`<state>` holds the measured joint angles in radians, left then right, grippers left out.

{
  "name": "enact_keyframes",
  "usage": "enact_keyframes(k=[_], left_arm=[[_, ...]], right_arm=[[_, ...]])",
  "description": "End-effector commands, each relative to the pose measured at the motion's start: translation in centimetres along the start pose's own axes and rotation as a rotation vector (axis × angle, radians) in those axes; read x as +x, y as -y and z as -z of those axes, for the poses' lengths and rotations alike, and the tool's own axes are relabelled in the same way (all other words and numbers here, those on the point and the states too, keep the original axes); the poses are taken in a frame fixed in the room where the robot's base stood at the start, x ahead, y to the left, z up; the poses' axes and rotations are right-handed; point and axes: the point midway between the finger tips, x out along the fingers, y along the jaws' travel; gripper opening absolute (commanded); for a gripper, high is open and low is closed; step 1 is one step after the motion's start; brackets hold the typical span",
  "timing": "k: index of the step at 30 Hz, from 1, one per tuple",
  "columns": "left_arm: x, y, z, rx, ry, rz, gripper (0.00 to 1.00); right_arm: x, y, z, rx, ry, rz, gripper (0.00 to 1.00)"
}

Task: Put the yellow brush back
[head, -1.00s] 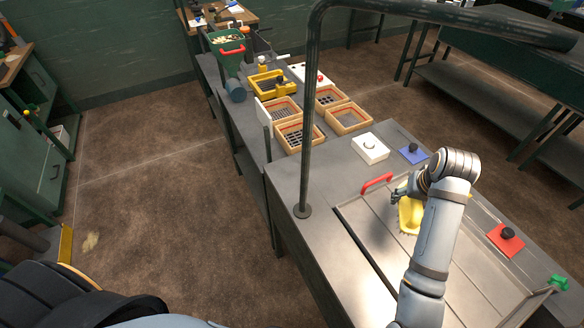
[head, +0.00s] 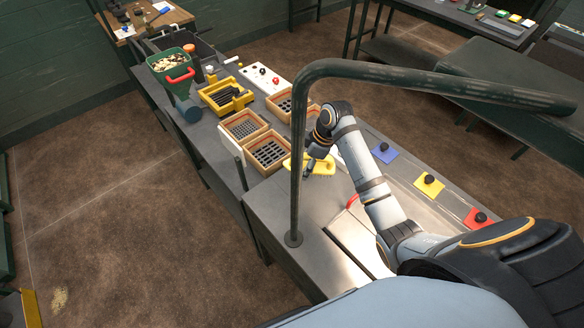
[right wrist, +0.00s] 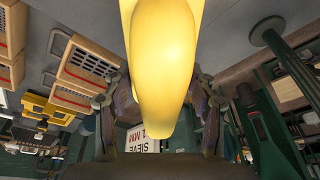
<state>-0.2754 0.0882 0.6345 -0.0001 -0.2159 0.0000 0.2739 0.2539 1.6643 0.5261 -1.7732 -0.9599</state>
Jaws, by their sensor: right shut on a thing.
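The yellow brush (head: 322,167) is held in my right gripper (head: 312,155), in the air beside the wooden-framed sieves and behind the bent post. Its bristles are hard to make out. In the right wrist view the yellow handle (right wrist: 160,65) fills the upper middle, between the two fingers of the right gripper (right wrist: 160,100). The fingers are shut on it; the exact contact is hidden. My left gripper is not in view.
Wooden-framed sieves (head: 268,150) stand on the bench, with a yellow tray (head: 222,97) and a green hopper (head: 170,72) farther back. A dark bent post (head: 298,185) rises close to the brush. Blue (head: 379,151), yellow (head: 429,185) and red (head: 479,220) knobbed plates line the right side.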

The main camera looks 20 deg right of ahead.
Motion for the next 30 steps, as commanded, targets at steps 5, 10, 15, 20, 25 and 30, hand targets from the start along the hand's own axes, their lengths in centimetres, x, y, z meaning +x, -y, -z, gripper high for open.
enact_keyframes(k=[5, 10, 15, 20, 25, 30], left_arm=[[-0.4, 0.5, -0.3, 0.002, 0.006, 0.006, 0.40], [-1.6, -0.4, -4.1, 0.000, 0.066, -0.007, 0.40], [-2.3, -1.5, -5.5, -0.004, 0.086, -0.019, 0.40], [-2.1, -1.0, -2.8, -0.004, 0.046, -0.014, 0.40], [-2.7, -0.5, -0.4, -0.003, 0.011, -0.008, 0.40], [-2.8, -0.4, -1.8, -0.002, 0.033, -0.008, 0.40]], right_arm=[[-0.1, -0.1, -0.5, -0.062, 0.000, 0.020, 0.27], [2.4, 0.1, -1.3, -0.057, 0.002, 0.024, 0.27], [5.0, -0.1, -2.0, -0.059, 0.001, 0.020, 0.27], [5.7, -0.1, -2.2, -0.058, 0.000, 0.019, 0.27], [8.3, 0.0, -3.0, -0.057, 0.001, 0.020, 0.27], [9.4, -0.1, -3.4, -0.059, 0.001, 0.017, 0.27]])
